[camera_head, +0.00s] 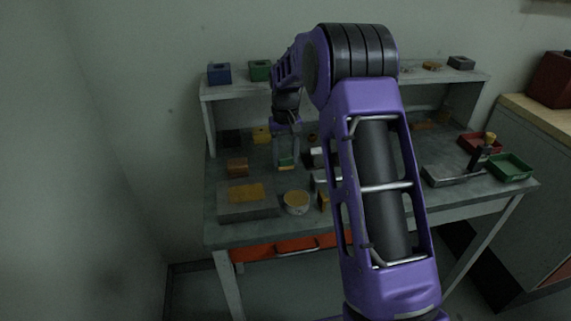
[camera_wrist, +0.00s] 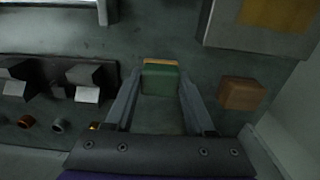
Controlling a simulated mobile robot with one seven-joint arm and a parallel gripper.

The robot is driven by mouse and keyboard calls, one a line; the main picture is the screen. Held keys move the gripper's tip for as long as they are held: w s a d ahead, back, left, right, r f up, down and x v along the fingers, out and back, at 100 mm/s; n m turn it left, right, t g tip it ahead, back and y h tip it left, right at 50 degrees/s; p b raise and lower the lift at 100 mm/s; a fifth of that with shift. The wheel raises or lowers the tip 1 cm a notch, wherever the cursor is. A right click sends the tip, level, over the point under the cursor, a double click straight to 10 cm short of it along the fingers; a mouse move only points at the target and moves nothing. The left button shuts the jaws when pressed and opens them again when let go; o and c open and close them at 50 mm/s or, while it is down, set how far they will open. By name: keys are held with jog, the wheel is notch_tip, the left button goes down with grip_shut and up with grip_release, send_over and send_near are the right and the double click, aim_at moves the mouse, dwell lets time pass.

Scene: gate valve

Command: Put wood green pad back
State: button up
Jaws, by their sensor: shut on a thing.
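The wood green pad (camera_wrist: 160,80) is a small block with a green face and a wood-coloured strip along one edge. My gripper (camera_wrist: 159,88) is shut on it, with one finger on each side. In the head view my gripper (camera_head: 286,158) points down over the left half of the workbench, and the pad (camera_head: 286,162) shows green between its fingertips. I cannot tell whether the pad touches the bench top or hangs just above it.
A brown block (camera_head: 237,167) lies left of my gripper. A grey block with a yellow top (camera_head: 247,201) and a round wood-topped piece (camera_head: 296,203) are at the front. Blue (camera_head: 219,74) and green (camera_head: 260,70) blocks sit on the rear shelf. Trays (camera_head: 511,167) stand right.

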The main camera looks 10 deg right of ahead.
aim_at(285, 155)
jog(key=shift+f, duration=1.25)
jog(key=shift+f, duration=0.2)
jog(key=o, duration=1.3)
jog(key=shift+r, duration=0.1)
notch_tip(285, 155, up, 12)
jog(key=shift+r+p, duration=0.15)
jog(key=shift+p, duration=0.25)
jog(key=shift+r, duration=0.1)
